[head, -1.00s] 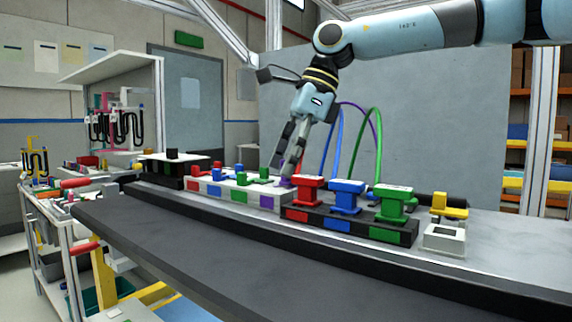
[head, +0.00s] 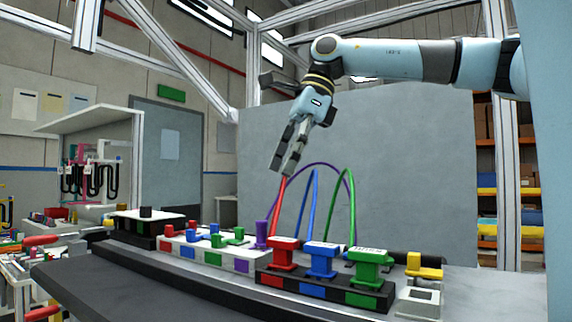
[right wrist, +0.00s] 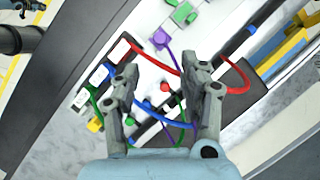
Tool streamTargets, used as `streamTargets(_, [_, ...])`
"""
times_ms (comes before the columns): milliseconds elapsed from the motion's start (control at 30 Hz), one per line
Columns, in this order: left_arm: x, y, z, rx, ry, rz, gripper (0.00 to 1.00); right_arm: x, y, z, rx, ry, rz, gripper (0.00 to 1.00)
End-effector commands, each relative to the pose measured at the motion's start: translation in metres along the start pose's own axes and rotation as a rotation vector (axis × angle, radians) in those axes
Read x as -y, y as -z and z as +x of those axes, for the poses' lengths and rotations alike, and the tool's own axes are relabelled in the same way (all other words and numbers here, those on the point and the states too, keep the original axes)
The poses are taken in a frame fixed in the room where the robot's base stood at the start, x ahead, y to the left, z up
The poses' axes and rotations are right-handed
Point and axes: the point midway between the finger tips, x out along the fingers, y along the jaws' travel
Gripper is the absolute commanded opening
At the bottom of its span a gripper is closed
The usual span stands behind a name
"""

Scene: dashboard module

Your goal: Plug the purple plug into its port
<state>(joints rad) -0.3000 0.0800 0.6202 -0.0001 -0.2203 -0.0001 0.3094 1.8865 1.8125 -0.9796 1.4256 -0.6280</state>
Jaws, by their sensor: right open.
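The purple plug (head: 262,233) stands upright at the right end of the white port block (head: 205,257), by its purple mark (head: 242,265). I cannot tell how deep it sits in the port, which is hidden under it. A purple cable (head: 318,165) arcs away from the plug behind the other cables. My right gripper (head: 283,172) is open and empty, above and apart from the plug. In the right wrist view the purple plug (right wrist: 160,39) lies beyond the open fingertips (right wrist: 162,68). My left gripper is not in view.
Red (head: 281,254), blue (head: 321,260) and green (head: 369,268) connectors stand on a black block at the right, with red, blue and green cables rising behind. A yellow piece (head: 424,266) is farther right. The dark front strip (head: 170,290) is clear.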

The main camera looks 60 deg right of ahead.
Motion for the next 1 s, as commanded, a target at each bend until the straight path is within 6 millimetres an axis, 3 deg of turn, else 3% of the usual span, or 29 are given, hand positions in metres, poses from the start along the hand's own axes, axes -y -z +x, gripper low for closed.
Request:
streamTargets(33, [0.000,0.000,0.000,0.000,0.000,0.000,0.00,0.000,0.000,0.000,0.000,0.000,-0.008,0.35])
streamTargets(167, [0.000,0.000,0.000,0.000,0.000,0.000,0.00,0.002,-0.005,0.000,0.025,0.012,-0.100,0.18])
streamTargets(300, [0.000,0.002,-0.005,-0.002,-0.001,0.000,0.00,0.007,-0.024,-0.008,0.071,0.060,-0.327,0.00])
streamTargets(467, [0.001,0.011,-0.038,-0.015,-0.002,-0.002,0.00,0.014,-0.044,-0.018,-0.034,0.075,-0.651,0.00])
streamTargets(600, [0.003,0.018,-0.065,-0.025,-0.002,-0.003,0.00,0.015,-0.053,-0.006,-0.166,0.006,-0.841,0.00])
streamTargets(800, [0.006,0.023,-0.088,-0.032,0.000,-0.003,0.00,0.006,-0.047,0.018,-0.315,-0.127,-0.899,0.00])
streamTargets(1000, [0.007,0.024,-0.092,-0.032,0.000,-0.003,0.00,0.001,-0.037,0.032,-0.364,-0.185,-0.899,0.00])
